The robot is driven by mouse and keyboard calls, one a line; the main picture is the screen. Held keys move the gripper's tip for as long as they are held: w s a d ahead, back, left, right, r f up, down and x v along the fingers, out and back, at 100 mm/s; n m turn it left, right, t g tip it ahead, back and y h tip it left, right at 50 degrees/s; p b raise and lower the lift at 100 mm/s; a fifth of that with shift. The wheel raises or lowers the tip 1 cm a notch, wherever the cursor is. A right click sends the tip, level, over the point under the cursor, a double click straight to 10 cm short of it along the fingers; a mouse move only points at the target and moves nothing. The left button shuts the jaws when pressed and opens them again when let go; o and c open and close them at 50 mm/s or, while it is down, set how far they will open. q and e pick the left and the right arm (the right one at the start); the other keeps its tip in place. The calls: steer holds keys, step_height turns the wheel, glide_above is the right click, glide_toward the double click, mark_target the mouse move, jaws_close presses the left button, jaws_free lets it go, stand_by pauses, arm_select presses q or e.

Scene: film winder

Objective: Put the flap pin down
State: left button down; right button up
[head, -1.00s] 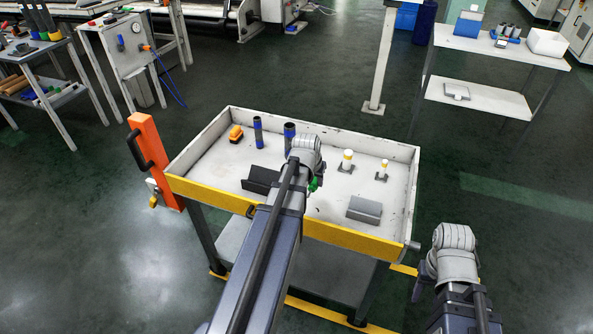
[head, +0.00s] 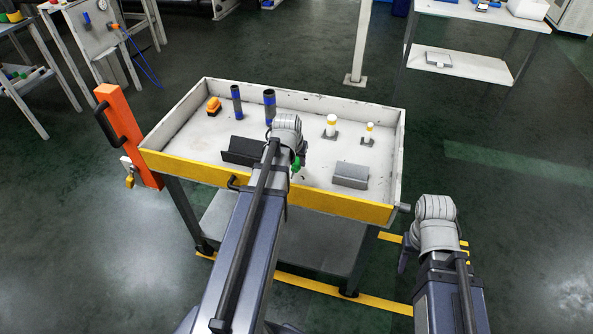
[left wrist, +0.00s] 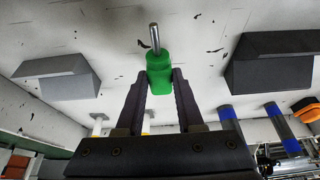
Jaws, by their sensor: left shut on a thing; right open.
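The flap pin has a green handle (left wrist: 158,74) and a bare metal shaft (left wrist: 155,38) in the left wrist view. My left gripper (left wrist: 160,84) is shut on the green handle. In the head view a bit of the green handle (head: 296,164) shows beside my left wrist, over the white tray top of the cart (head: 320,172). I cannot tell whether the shaft touches the tray. My right gripper (head: 404,256) is empty, open and mostly hidden, right of the cart and outside the tray.
The tray has raised walls and a yellow front edge (head: 330,206). It holds a dark angled block (head: 240,150), a grey block (head: 350,175), two blue-banded posts (head: 237,102), two yellow-topped white posts (head: 331,126) and an orange-yellow item (head: 214,106). Clear tray surface lies between the blocks.

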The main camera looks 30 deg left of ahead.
mark_target(296, 164)
arm_select(q)
step_height(296, 164, down, 4)
steer(key=b, duration=0.3)
steer(key=shift+r, duration=0.25)
steer(key=c, duration=0.5)
jaws_free()
steer(key=shift+c, duration=0.2)
steer(key=shift+r, duration=0.15)
steer(key=p+v, duration=1.1)
steer(key=shift+s+r, duration=0.2)
steer(key=shift+r, duration=0.2)
